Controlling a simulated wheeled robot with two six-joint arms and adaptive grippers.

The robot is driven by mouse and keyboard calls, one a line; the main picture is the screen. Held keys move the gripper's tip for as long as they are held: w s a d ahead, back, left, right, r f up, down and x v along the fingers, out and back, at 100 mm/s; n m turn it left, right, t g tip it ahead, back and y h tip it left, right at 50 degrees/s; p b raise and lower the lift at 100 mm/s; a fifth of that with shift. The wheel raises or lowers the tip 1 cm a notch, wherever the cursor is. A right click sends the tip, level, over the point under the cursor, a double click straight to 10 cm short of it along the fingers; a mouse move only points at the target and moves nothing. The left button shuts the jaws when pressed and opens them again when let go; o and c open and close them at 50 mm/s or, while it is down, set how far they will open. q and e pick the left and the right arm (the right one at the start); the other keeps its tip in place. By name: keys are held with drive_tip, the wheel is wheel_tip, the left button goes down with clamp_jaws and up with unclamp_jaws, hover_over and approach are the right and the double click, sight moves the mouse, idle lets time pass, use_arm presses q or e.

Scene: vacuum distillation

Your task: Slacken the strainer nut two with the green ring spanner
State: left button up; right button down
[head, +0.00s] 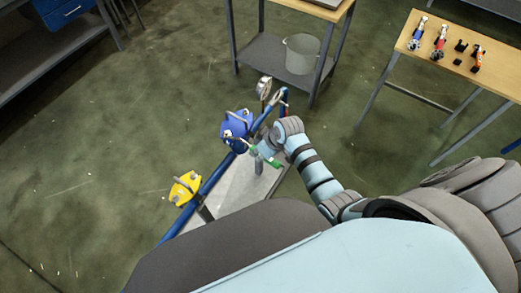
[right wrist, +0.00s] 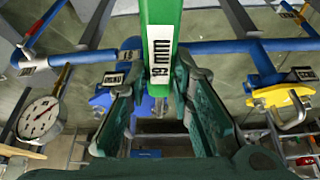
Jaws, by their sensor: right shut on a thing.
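The green ring spanner (right wrist: 161,40) is held between the two fingers of my right gripper (right wrist: 160,115), and a white printed label shows on its shank. In the head view my right gripper (head: 264,150) is at the pipe rig, just right of the blue strainer body (head: 235,125), and green parts of the spanner (head: 276,163) show beside it. The spanner's far ring end runs out of the top of the right wrist view. I cannot tell which fitting is strainer nut two, or whether the ring is around a nut. My left gripper is not in view.
A yellow valve body (head: 185,187) sits on the blue pipe at left. A round gauge (head: 264,88) stands behind the strainer. A side table (head: 400,50) at right holds several tools. A bucket (head: 302,54) stands on a shelf.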

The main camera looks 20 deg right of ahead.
drive_tip(key=shift+d, duration=0.1)
drive_tip(key=shift+w+d+f+n+y+b, duration=0.1)
drive_tip(key=shift+w+d+n+y+b, duration=0.3)
drive_tip(key=shift+w+d+n+b, duration=0.45)
drive_tip(key=shift+d, duration=0.25)
drive_tip(key=shift+w+d+n+g+y+b, duration=0.3)
drive_tip(key=shift+w+d+n+g+b, duration=0.2)
drive_tip(key=shift+w+d+n+b, duration=0.5)
drive_tip(key=shift+s, duration=0.15)
